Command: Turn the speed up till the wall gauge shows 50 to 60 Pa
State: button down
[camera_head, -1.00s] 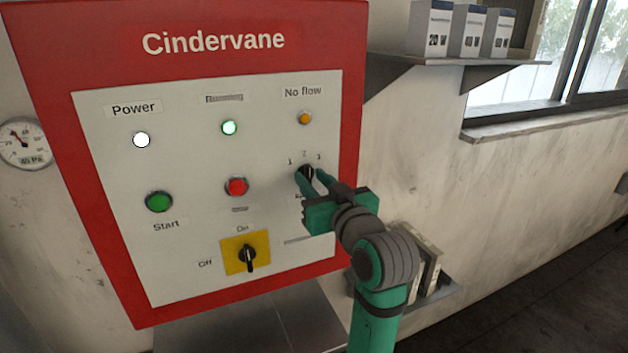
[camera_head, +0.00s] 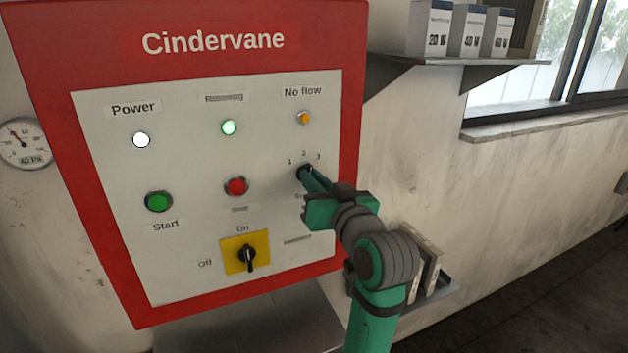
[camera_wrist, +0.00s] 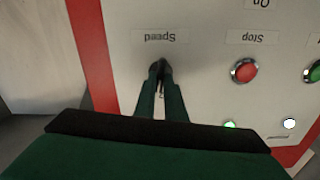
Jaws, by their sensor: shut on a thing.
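The black speed knob (camera_head: 303,171) sits on the red-framed Cindervane panel (camera_head: 185,40), below the marks 1, 2 and 3. My gripper (camera_head: 309,178) is shut on it and mostly hides it in the head view. In the wrist view, the two green fingertips (camera_wrist: 161,76) close on the knob (camera_wrist: 163,66) beside the upside-down "Speed" label. Which mark the knob points to is hidden.
The white Power lamp (camera_head: 141,140) and green Running lamp (camera_head: 229,127) are lit; the No flow lamp (camera_head: 304,118) is amber. The Start button (camera_head: 159,201), Stop button (camera_head: 236,186) and yellow-plated main switch (camera_head: 246,254), apparently at On, are left of my gripper.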

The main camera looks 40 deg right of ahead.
jog(key=shift+s+d+m, duration=0.1)
jog(key=shift+m, duration=1.65)
jog(key=shift+d+m, duration=0.1)
jog(key=shift+m, duration=1.65)
jog(key=shift+f, duration=0.1)
jog(key=c, duration=1.8)
grip_release()
jog(key=v, duration=1.1)
jog(key=shift+a, duration=0.1)
